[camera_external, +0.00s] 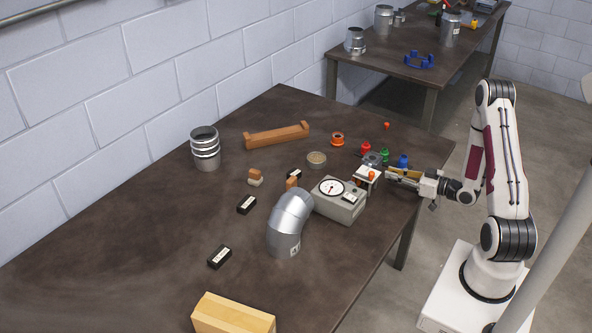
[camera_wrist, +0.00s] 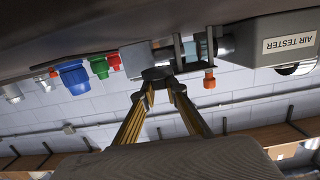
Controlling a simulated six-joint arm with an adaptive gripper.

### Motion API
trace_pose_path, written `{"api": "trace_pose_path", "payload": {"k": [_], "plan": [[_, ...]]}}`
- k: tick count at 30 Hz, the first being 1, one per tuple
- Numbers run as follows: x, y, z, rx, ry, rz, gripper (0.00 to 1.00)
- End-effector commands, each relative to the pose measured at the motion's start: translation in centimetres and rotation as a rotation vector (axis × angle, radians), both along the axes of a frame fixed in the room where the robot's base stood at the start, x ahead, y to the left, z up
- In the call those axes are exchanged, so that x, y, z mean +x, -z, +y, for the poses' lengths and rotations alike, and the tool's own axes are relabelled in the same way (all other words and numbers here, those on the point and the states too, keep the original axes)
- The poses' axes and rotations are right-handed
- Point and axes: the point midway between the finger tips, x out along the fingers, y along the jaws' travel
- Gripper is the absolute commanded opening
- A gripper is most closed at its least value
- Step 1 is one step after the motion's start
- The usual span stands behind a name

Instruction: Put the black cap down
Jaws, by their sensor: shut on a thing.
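In the wrist view, the yellow fingers of my gripper (camera_wrist: 160,88) come together at a small dark piece (camera_wrist: 156,73), which looks like the black cap. My gripper is shut on it. The wrist picture is upside down, so the table surface lies at its top. In the external view, my gripper (camera_external: 392,174) is low at the table's right edge, beside the air tester's fixture. The black cap cannot be made out clearly there.
A blue cap (camera_external: 403,161), green cap (camera_external: 384,155) and red cap (camera_external: 366,148) stand just behind my gripper. The air tester (camera_external: 341,203) with its dial and an orange-knobbed clamp (camera_wrist: 190,50) is close by. A silver elbow duct (camera_external: 288,225) stands in front.

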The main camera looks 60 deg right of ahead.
Motion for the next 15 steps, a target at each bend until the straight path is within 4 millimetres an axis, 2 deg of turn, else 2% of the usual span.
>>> {"api": "trace_pose_path", "payload": {"k": [9, 15], "plan": [[0.0, 0.1, 0.0, 0.000, 0.000, 0.000, 0.00], [0.0, 1.1, 0.0, 0.003, 0.000, 0.001, 0.00]]}}
